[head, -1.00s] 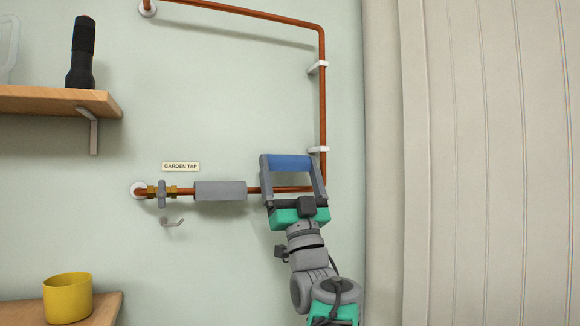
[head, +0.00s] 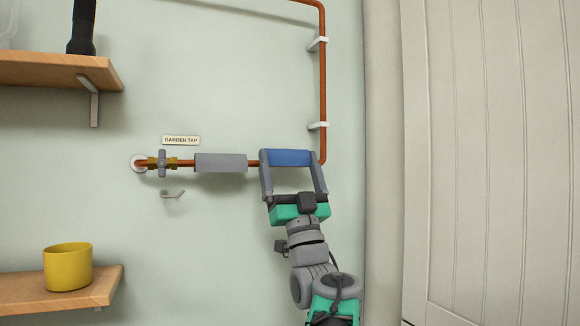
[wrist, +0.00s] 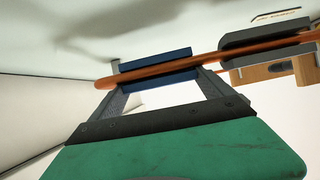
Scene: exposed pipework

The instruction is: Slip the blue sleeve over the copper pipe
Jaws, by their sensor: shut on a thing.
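The blue sleeve (head: 290,158) is held lengthwise between the two grey fingers of my gripper (head: 291,160). In the head view it covers the right part of the lower horizontal run of the copper pipe (head: 254,163), close to the bend. In the wrist view the copper pipe (wrist: 225,58) runs along the blue sleeve (wrist: 155,54), with blue showing above and below it. The pipe shows bare along the sleeve's near side. I cannot tell how deep the pipe sits in the sleeve.
A grey sleeve (head: 221,163) sits on the pipe to the left, beside a brass valve (head: 162,164). A hook (head: 173,194) is below it. White pipe clips (head: 318,125) hold the vertical run. Shelves are at left, one with a yellow cup (head: 68,267). A panelled door (head: 490,160) is at right.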

